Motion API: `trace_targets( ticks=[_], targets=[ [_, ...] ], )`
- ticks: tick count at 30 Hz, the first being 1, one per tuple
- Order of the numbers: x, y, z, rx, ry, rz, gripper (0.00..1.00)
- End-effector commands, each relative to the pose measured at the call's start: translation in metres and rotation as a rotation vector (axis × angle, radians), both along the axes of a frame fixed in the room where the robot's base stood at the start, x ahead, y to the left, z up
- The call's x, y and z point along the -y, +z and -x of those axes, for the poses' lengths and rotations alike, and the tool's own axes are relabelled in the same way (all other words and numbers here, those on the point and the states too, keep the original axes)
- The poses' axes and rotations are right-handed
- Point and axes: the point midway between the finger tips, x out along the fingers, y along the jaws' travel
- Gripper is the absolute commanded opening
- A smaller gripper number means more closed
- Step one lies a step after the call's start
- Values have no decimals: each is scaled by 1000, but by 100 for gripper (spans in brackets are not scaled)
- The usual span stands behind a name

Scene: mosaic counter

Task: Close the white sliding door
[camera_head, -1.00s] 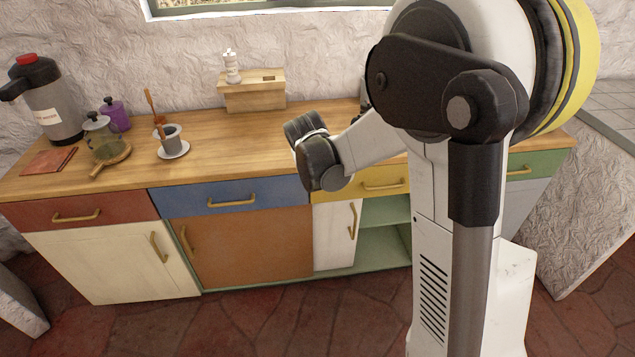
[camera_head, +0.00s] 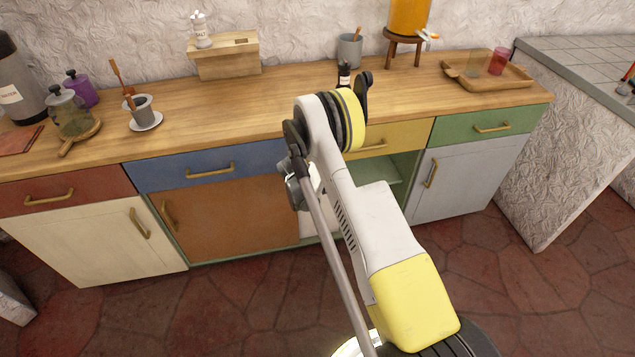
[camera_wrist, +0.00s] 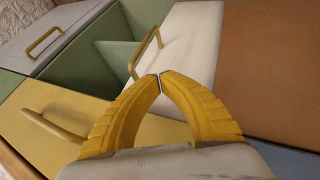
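The white sliding door (camera_wrist: 192,40) fills the middle of the wrist view, with its brass handle (camera_wrist: 146,53) upright on it. Beside it is the open green compartment (camera_wrist: 118,38). In the head view, my arm hides most of the door; a pale strip of it (camera_head: 306,228) shows, and the open compartment (camera_head: 397,180) is to its right. My gripper (camera_wrist: 160,75) has its two yellow fingers curved together with tips meeting, in front of the door close to the handle. I cannot tell whether they touch it. The fingers are hidden in the head view.
A yellow drawer (camera_head: 390,137) is above the opening. An orange door (camera_head: 225,220) is left of it and a grey door (camera_head: 452,180) right. The wooden counter (camera_head: 270,105) carries a dark bottle (camera_head: 344,75), a tray (camera_head: 520,76) and several containers. Open floor lies in front.

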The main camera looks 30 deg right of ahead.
Motion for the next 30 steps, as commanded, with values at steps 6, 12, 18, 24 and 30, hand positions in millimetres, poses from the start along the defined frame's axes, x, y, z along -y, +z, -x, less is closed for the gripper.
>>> trace_targets(
  ticks=[6, 12, 18, 24, 30],
  targets=[
    [24, -43, -16, 0, -1, -1, 0],
    [53, -50, -17, 0, -2, -1, 0],
    [67, -47, -16, -1, 0, 0, 0],
    [69, -46, -16, 0, 1, -1, 0],
    [69, -46, -16, 0, 1, -1, 0]
  ],
)
